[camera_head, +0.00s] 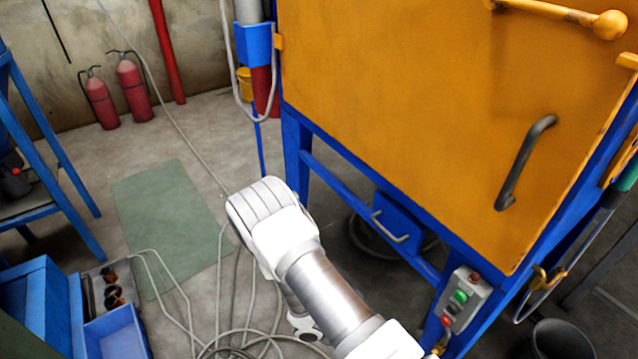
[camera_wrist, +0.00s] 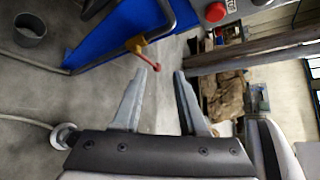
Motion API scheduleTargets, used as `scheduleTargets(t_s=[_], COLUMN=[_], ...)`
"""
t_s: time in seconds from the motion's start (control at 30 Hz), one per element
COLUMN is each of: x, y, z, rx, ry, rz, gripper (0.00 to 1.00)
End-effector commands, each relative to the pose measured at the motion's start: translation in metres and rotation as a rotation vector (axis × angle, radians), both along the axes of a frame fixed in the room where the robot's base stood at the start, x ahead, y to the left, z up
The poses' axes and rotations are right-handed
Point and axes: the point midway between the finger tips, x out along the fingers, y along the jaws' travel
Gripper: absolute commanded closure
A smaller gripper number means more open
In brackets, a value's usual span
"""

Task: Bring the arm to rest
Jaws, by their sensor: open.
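My arm reaches up from the bottom of the head view, with its white wrist (camera_head: 280,228) in front of the blue-framed machine. The fingers are hidden in the head view. In the wrist view my gripper (camera_wrist: 160,95) shows two grey fingers, apart, with nothing between them. Behind the fingers lie bare floor and a red-tipped valve handle (camera_wrist: 150,58), which looks farther off. The gripper touches nothing that I can see.
The machine's orange door (camera_head: 400,110) with a black handle (camera_head: 524,162) stands right of my arm. A button box (camera_head: 461,297) hangs on its frame. Hoses (camera_head: 235,335) lie coiled on the floor. Blue bins (camera_head: 117,335) are at lower left. A green mat (camera_head: 170,215) lies on open floor.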

Motion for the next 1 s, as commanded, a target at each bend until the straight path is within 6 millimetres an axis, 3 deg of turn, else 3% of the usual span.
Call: scheduleTargets(t_s=[0.2,0.5,1.0], x=[0.021,0.037,0.034], y=[0.022,0.037,0.043], z=[0.055,0.132,0.259], rx=[0.112,0.247,0.459], ry=[-0.252,-0.569,-1.048], rz=[-0.23,-0.554,-1.116], gripper=[0.58,0.58,0.58])
